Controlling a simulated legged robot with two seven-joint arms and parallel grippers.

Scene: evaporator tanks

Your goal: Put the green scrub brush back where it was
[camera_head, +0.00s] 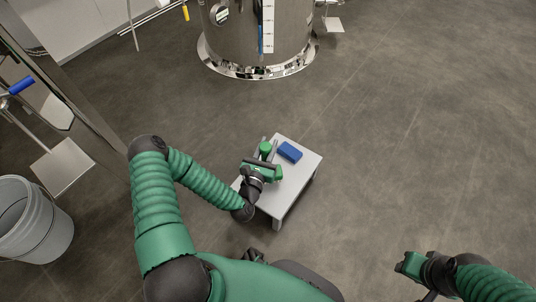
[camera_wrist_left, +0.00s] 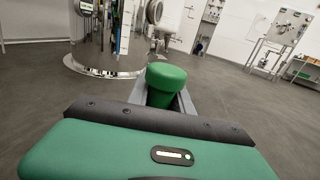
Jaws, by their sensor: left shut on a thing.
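My left gripper (camera_head: 268,153) is shut on the green scrub brush (camera_head: 265,147), over the left part of a small white table. In the left wrist view the brush (camera_wrist_left: 166,80) shows as a green round top with a narrower green body between the two grey fingers. Its lower part is hidden behind the gripper. I cannot tell whether the brush touches the table. My right gripper (camera_head: 408,265) is at the lower right, away from the table, and its fingers are too unclear to read.
A blue block (camera_head: 290,152) lies on the white table (camera_head: 299,170), just right of the brush. A steel tank (camera_head: 240,40) stands behind. A grey bucket (camera_head: 38,225) and a steel frame (camera_head: 85,120) are at the left. The floor at right is clear.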

